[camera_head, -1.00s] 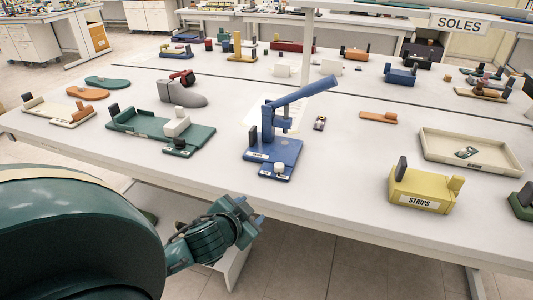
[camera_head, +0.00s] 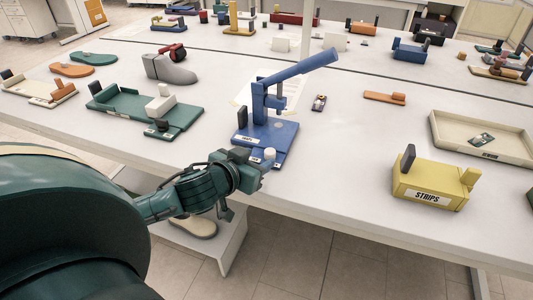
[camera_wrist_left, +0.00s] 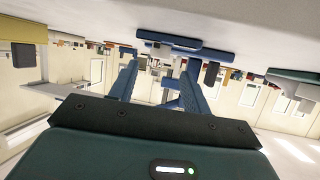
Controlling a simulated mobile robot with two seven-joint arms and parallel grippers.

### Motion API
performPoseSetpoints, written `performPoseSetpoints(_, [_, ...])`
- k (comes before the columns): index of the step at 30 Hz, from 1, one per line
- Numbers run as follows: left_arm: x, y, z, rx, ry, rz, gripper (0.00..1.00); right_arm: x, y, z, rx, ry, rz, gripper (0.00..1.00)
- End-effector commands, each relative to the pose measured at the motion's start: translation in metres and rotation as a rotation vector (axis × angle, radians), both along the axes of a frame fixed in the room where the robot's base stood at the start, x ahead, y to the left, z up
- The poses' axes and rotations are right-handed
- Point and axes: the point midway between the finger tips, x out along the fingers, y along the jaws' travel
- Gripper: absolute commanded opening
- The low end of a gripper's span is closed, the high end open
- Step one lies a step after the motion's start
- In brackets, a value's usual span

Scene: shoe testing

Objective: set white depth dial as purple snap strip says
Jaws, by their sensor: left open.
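The blue press (camera_head: 268,128) stands at the table's front edge with its long lever raised to the upper right. The white depth dial (camera_head: 270,153) is a small round knob on the front of its base. My left gripper (camera_head: 262,166) is just in front of this base, close to the dial; its hand partly hides the base's front corner. In the left wrist view the fingers (camera_wrist_left: 160,85) are apart, with nothing between them, below the blue base (camera_wrist_left: 205,52). A small dark purplish piece (camera_head: 319,103), possibly the snap strip, lies right of the press; its marking is unreadable.
A yellow STRIPS holder (camera_head: 432,184) stands at the front right. A beige tray (camera_head: 440,136) lies behind it, with a small greenish piece inside. A green fixture (camera_head: 185,118) is left of the press. The table between press and holder is mostly clear.

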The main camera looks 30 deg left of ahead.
Motion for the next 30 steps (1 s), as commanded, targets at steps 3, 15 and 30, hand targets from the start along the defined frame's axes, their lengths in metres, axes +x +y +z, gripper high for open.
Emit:
performPoseSetpoints(3, [0.020,0.001,-0.007,-0.001,-0.003,0.002,0.48,0.001,0.000,0.001,-0.001,0.000,0.000,0.36])
performPoseSetpoints(15, [0.050,0.002,-0.021,0.000,-0.001,0.000,0.48,0.001,-0.002,-0.005,-0.008,0.009,-0.002,0.36])
performPoseSetpoints(30, [0.050,0.002,-0.021,0.000,0.000,0.000,0.26,0.002,-0.002,-0.002,-0.007,0.003,-0.003,0.36])
